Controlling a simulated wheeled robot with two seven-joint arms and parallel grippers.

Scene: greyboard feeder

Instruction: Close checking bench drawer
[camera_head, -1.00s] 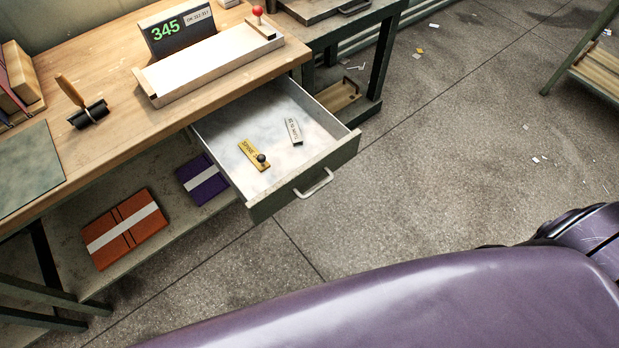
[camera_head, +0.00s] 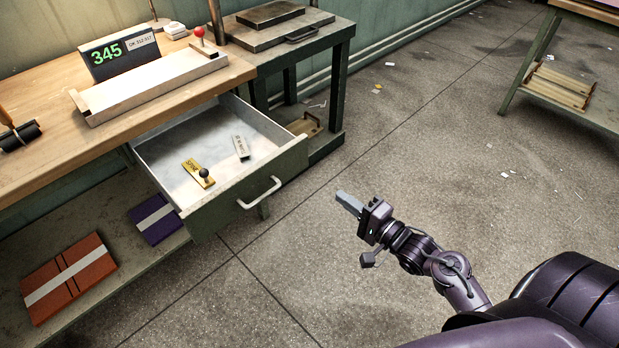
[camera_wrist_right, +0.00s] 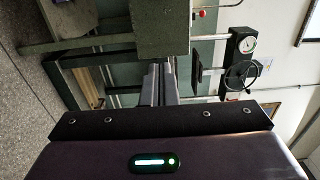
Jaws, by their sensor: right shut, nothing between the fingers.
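The bench drawer (camera_head: 252,188) stands pulled out from under the wooden bench top (camera_head: 60,137). Its green-grey front carries a pale bar handle (camera_head: 260,193). Inside the drawer lie a brass-coloured tag with a dark knob (camera_head: 197,172) and a pale tag (camera_head: 241,147). My right gripper (camera_head: 348,202) is shut and empty, in front of and to the right of the drawer, apart from the handle. Its closed fingers also show in the right wrist view (camera_wrist_right: 160,84). My left gripper is not in view.
An orange book (camera_head: 70,277) and a purple book (camera_head: 157,218) lie on the lower shelf. A second bench (camera_head: 345,70) stands right of the drawer. On the bench top are a wooden tray (camera_head: 150,88) and a 345 display (camera_head: 119,50).

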